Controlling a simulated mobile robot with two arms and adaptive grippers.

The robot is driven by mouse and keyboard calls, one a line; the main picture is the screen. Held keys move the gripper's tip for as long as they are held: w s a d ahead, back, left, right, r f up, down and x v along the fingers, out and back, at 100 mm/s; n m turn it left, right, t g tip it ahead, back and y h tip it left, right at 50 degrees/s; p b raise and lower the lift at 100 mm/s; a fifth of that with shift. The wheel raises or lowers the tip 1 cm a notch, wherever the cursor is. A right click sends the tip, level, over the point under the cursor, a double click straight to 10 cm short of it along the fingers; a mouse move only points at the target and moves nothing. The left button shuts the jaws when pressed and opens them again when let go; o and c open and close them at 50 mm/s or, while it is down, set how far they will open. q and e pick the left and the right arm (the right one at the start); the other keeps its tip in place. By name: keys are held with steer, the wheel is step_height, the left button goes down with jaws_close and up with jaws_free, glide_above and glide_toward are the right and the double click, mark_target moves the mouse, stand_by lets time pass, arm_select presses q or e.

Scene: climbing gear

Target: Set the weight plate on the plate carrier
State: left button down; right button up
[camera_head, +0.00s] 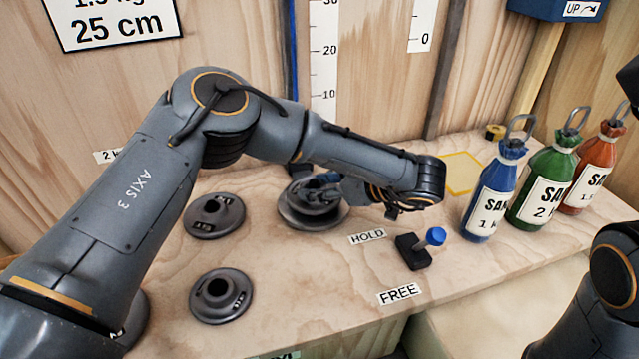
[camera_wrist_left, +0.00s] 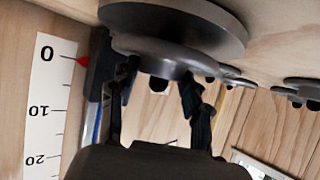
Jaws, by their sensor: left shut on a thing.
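My left gripper (camera_head: 322,184) reaches in from the left and is shut on a dark grey weight plate (camera_head: 297,196). In the left wrist view, which is upside down, the gripper (camera_wrist_left: 158,82) has its fingers at the plate (camera_wrist_left: 150,52). The plate lies over a wider dark disc, seemingly the plate carrier (camera_head: 312,224), by the blue rail and scale. The wrist view shows the wide disc (camera_wrist_left: 215,22) close against the plate; I cannot tell if they touch fully. A red pointer (camera_wrist_left: 83,61) stands near 0.
Two loose plates, one behind (camera_head: 214,216) and one nearer (camera_head: 220,296), lie left of the carrier. A blue-knobbed lever (camera_head: 434,237) stands between the HOLD and FREE labels. Blue (camera_head: 490,195), green (camera_head: 545,185) and red (camera_head: 592,180) sand bottles stand at right.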

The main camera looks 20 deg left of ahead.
arm_select(q)
steer(key=shift+f, duration=0.55)
stand_by(0.4)
steer(key=c, duration=0.9)
jaws_free()
steer(key=shift+f, duration=0.15)
steer(key=shift+p+v, duration=0.3)
steer(key=shift+v, duration=0.6)
steer(key=shift+p+v, duration=1)
steer(key=shift+v, duration=1.05)
steer(key=shift+p+v, duration=1.55)
steer(key=shift+v, duration=1.1)
